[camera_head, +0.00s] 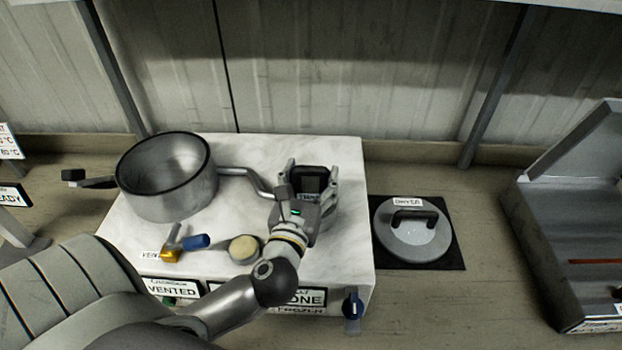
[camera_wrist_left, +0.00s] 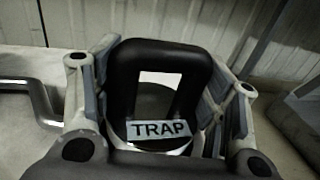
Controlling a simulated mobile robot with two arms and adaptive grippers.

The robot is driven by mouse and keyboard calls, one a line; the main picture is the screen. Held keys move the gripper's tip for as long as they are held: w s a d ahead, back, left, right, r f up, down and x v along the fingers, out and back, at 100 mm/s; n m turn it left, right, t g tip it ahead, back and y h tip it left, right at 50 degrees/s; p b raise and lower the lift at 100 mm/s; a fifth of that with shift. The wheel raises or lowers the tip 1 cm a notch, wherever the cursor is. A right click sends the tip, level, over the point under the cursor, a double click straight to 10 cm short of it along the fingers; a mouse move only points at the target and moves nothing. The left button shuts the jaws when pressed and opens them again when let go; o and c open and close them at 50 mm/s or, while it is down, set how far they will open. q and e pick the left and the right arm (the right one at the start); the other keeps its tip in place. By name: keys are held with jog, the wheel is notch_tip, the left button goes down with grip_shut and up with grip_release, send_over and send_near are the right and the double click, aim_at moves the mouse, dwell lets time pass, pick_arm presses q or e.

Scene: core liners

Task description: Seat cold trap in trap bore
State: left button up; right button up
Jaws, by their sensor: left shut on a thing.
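The cold trap (camera_head: 311,179) has a black loop handle and a label; in the left wrist view its handle (camera_wrist_left: 160,60) stands upright above a label reading TRAP. My left gripper (camera_head: 308,190) is shut on the cold trap, with its fingers on both sides of the handle (camera_wrist_left: 160,95). The trap is over the right part of a white marble-topped bench (camera_head: 345,235), at the end of a bent metal pipe (camera_head: 243,172). The trap's lower part and the bore are hidden by the gripper and handle, so I cannot tell how deep it sits. My right gripper is not in view.
A wide open metal vessel (camera_head: 165,205) with a dark rim stands on the bench's left. A blue-handled brass valve (camera_head: 185,246) and a round pale-topped fitting (camera_head: 244,249) are in front. A grey lid (camera_head: 412,240) lies on a black mat at right, beside an open case (camera_head: 570,230).

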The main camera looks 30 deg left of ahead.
pick_arm(q)
jog(key=shift+f, duration=0.15)
jog(key=o, duration=1.4)
jog(key=shift+f, duration=0.1)
jog(key=o, duration=0.4)
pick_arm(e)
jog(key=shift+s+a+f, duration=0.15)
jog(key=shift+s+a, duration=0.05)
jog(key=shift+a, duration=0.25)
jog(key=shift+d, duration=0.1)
